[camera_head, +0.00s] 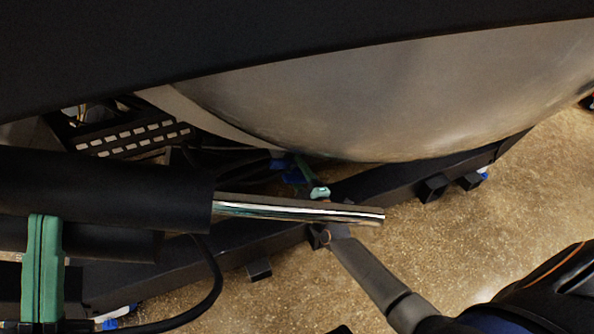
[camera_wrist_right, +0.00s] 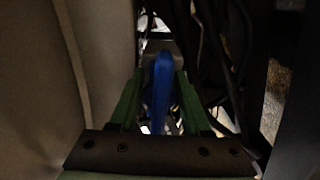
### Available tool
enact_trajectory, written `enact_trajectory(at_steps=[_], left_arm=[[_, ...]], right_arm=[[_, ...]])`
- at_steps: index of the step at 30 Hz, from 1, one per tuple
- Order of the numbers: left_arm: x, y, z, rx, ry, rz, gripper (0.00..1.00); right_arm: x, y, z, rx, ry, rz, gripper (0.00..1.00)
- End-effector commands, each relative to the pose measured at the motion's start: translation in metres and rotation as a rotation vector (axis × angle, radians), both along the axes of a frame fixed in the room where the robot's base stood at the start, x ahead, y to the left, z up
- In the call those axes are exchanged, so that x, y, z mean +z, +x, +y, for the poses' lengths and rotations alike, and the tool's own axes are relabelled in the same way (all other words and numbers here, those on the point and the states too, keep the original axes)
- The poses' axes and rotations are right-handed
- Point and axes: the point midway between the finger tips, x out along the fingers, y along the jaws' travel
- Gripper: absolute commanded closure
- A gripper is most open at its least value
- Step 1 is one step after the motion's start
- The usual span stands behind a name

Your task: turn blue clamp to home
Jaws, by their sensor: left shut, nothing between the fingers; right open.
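The blue clamp (camera_wrist_right: 161,88) is upright in the middle of the right wrist view, between the two green fingers of my right gripper (camera_wrist_right: 158,95). The fingers stand open on either side of it; I cannot tell whether either touches it. In the head view a small blue part (camera_head: 284,163) shows under the big metal vessel, and a green piece of my right gripper (camera_head: 320,192) shows just below it.
The large rounded metal vessel (camera_head: 400,95) fills the upper part. A black frame beam (camera_head: 390,205) runs below it. A black cylinder (camera_head: 110,190) with a silver bar (camera_head: 300,208) crosses in front. Dark cables hang beside the clamp. Brown floor (camera_head: 440,250) is open at the right.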

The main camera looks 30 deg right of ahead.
Motion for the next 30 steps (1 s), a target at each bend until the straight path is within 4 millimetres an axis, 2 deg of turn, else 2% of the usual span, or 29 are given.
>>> enact_trajectory(at_steps=[2,15,30], left_arm=[[0.0,0.0,-0.0001,0.0,0.0,0.001,1.0],[-0.0001,0.0002,-0.0001,0.001,-0.002,0.003,1.0],[0.0033,0.0003,0.0002,0.001,-0.007,0.003,1.0]], right_arm=[[0.0002,-0.0001,0.0001,0.0,0.0,0.0,0.53],[0.0002,-0.0005,0.0004,0.0,0.0,-0.001,1.0],[0.0007,-0.0007,0.0007,0.001,0.05,-0.003,1.0]])
